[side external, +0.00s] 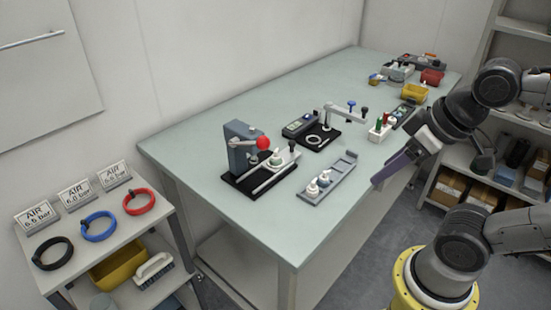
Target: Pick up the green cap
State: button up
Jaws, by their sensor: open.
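A small green piece (379,124), which looks like the green cap, stands in a white block (374,136) near the table's right edge, beside a red piece (385,118). It is too small to make out its shape. My gripper (377,183) is open and points down and left, in front of the table's right edge in this view. It is apart from the green piece, lower and nearer to the camera. Its fingers are small and seen edge-on, and nothing shows between them.
A grey tray (341,177) with white bottles lies left of my gripper. A press with a red knob (263,143) and a black-based fixture (318,139) stand on the table (215,125). Yellow (415,92) and red (432,76) bins are farther back. The near table corner is clear.

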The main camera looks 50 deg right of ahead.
jog(key=o, duration=0.3)
